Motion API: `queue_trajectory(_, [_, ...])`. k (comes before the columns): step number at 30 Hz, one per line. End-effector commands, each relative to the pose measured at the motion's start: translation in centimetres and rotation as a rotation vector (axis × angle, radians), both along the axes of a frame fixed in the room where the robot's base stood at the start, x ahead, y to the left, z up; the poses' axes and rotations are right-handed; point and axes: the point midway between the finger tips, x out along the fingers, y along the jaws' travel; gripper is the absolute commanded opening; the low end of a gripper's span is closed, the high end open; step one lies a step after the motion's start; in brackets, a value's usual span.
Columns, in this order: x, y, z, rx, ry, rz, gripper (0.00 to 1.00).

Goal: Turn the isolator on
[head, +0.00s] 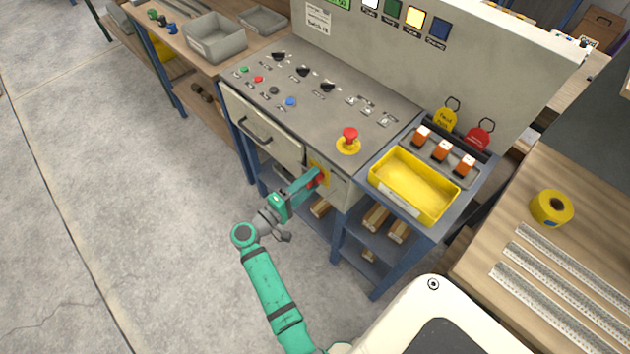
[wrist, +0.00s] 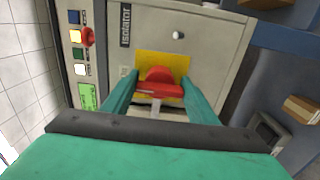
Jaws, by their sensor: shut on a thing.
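The isolator is a red rotary handle (wrist: 163,83) on a yellow plate (wrist: 178,60), set in the front of the grey control cabinet. The label "Isolator" (wrist: 126,25) stands beside it in the wrist view. In the head view the red handle (head: 318,177) shows at the cabinet's front, partly hidden by my gripper. My gripper (head: 314,178) reaches it from the front left. In the wrist view its two green fingers (wrist: 155,96) stand on both sides of the red handle and are shut on it. The handle's exact angle is hard to tell.
A red emergency stop (head: 348,138) sits on the panel top above the isolator. A yellow tray (head: 412,190) is on the blue stand to the right. A drawer with a black handle (head: 256,130) is to the left. The floor in front is clear.

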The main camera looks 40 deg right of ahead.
Motion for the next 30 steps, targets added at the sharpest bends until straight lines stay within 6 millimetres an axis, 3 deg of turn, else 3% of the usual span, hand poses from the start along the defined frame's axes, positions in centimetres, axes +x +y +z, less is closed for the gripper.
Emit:
queue_trajectory(13, [0.0, 0.2, -0.1, 0.001, -0.01, 0.002, 0.13])
queue_trajectory(14, [0.0, 0.2, -0.1, 0.001, -0.01, 0.002, 0.58])
queue_trajectory(16, [0.1, 0.2, 0.0, 0.001, -0.01, 0.002, 0.72])
queue_trajectory(25, [0.1, 0.3, 0.0, 0.0, -0.009, 0.004, 0.72])
queue_trajectory(30, [0.1, 1.7, 0.0, 0.0, -0.009, 0.005, 0.72])
